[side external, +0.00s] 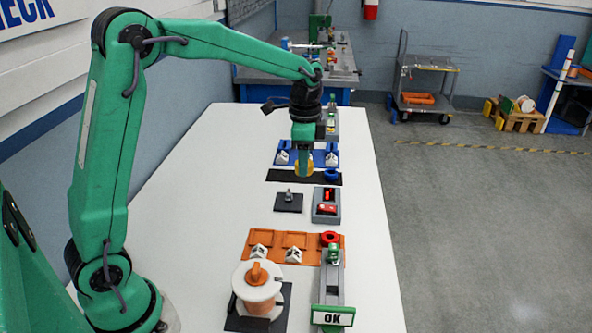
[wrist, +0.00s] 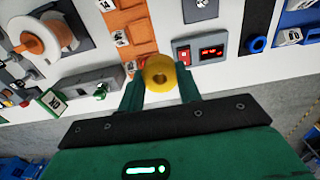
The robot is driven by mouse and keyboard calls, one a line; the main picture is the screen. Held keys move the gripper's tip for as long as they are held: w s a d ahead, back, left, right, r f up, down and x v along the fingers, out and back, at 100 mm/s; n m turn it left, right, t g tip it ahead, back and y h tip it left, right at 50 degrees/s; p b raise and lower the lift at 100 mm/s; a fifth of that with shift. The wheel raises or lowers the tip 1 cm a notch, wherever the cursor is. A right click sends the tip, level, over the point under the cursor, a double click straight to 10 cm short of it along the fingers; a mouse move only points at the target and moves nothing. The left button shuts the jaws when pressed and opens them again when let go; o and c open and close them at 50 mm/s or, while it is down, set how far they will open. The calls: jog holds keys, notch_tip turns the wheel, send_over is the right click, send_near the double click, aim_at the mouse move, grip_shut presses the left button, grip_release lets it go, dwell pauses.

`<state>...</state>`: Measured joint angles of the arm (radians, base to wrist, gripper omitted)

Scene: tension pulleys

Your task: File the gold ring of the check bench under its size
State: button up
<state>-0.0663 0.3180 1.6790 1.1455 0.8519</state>
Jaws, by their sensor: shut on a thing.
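My gripper (side external: 304,172) is shut on the gold ring (wrist: 160,76), which sits between the two green fingers in the wrist view (wrist: 161,92). In the side view the ring shows as a yellow patch at the fingertips, above the table. The orange tray (side external: 279,240) has several compartments with white label blocks. The blue tray (side external: 320,154) beyond my gripper also has white label blocks. The gauge box (side external: 326,212) with a red display stands right of and below my gripper in the side view; its display shows in the wrist view (wrist: 211,52), too small to read.
A dark pad (side external: 288,206) with a small post lies left of the gauge. A blue ring (side external: 332,174) lies on a black strip. A red ring (side external: 330,237) sits by the orange tray. A spool (side external: 258,293) and an OK sign (side external: 333,317) stand in front. The table's left side is clear.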

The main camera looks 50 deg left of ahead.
jog(key=s+a+f, duration=0.1)
jog(key=s+f, duration=0.2)
jog(key=s+a+f, duration=0.1)
jog(key=s+f, duration=0.3)
jog(key=s+a+f, duration=0.1)
jog(key=s+f, duration=0.2)
jog(key=f, duration=0.1)
jog(key=shift+s+a+f, duration=0.2)
jog(key=shift+a, duration=0.2)
jog(key=shift+f, duration=0.2)
send_over(262, 239)
jog(key=shift+w+f, duration=0.1)
jog(key=shift+f, duration=2.1)
jog(key=shift+f, duration=0.8)
jog(key=o, duration=1.2)
jog(key=shift+c, duration=0.2)
jog(key=shift+c, duration=0.2)
